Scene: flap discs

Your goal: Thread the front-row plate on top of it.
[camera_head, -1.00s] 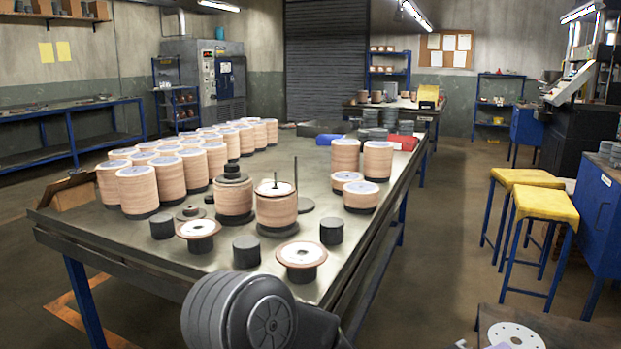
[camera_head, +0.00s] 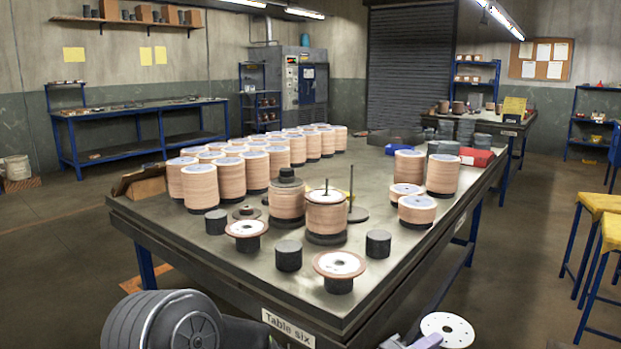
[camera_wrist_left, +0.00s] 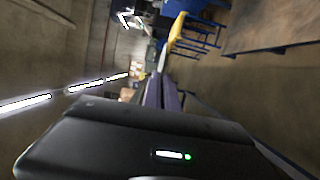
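My left gripper (camera_head: 412,341) shows at the bottom edge of the head view, shut on a thin white round plate (camera_head: 447,329) with small holes, held clear of the table. Its lilac fingers (camera_wrist_left: 163,94) lie close together in the left wrist view; the plate is hard to make out there. Two brown-rimmed plates with white centres, a nearer one (camera_head: 339,264) and a left one (camera_head: 246,228), sit on black stands in the front row. Behind them a tan stack (camera_head: 326,216) has a white top and a short pin. A bare thin rod (camera_head: 351,183) rises from a dark base beside it. My right gripper is not in view.
A tan stack with a black top (camera_head: 287,203) is left of the pinned stack. Many tan stacks (camera_head: 200,187) fill the table's left rear. The table's front right corner is clear.

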